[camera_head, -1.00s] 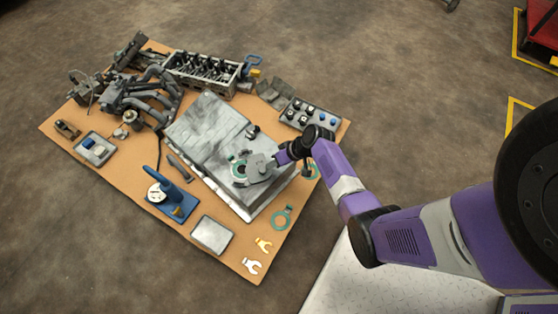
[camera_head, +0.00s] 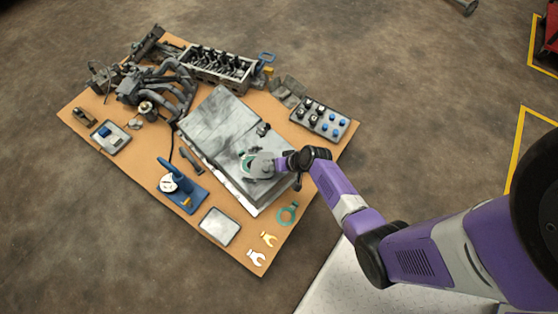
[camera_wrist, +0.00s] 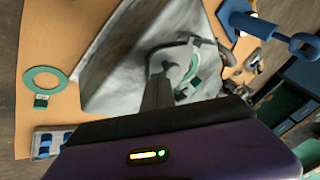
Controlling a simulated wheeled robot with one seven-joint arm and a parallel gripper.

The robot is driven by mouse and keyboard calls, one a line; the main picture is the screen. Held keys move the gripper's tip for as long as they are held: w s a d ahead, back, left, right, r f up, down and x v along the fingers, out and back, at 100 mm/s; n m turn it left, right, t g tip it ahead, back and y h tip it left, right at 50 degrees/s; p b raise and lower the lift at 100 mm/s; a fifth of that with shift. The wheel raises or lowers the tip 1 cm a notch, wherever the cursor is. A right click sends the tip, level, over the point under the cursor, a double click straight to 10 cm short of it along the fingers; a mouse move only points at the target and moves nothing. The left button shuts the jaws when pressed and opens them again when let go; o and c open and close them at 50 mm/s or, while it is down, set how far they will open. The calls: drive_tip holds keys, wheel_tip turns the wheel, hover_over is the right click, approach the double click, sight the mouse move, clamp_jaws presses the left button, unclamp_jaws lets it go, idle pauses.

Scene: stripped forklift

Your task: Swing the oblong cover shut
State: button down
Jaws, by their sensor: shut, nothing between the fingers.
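The oblong cover (camera_head: 263,169) is a small grey plate on top of the large grey housing (camera_head: 212,125). It lies over part of a green-rimmed opening (camera_head: 247,160), whose left edge still shows. In the wrist view the cover (camera_wrist: 180,52) is partly behind my fingers, with green rim (camera_wrist: 191,66) showing at its right. My gripper (camera_head: 280,163) is shut and empty at the cover's right end. It also shows in the wrist view (camera_wrist: 160,68), close against the cover; whether it touches is unclear.
A blue stand tool (camera_head: 178,188) and a metal tray (camera_head: 219,226) lie left of and below the housing. A green ring (camera_head: 287,214) and wrenches lie near the front edge.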

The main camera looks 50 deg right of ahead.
sight(257, 176)
drive_tip(key=shift+w+a+r+m+h+p, duration=0.1)
drive_tip(key=shift+w+a+m+h+p, duration=0.2)
drive_tip(key=shift+a+m, duration=0.25)
drive_tip(key=shift+w+a+r+m+h+p, duration=0.15)
drive_tip(key=shift+a+m+h+p, duration=0.15)
drive_tip(key=shift+a+m+p, duration=0.2)
drive_tip(key=shift+w+a+f, duration=0.25)
drive_tip(key=shift+w+a, duration=1.4)
drive_tip(key=shift+w, duration=0.45)
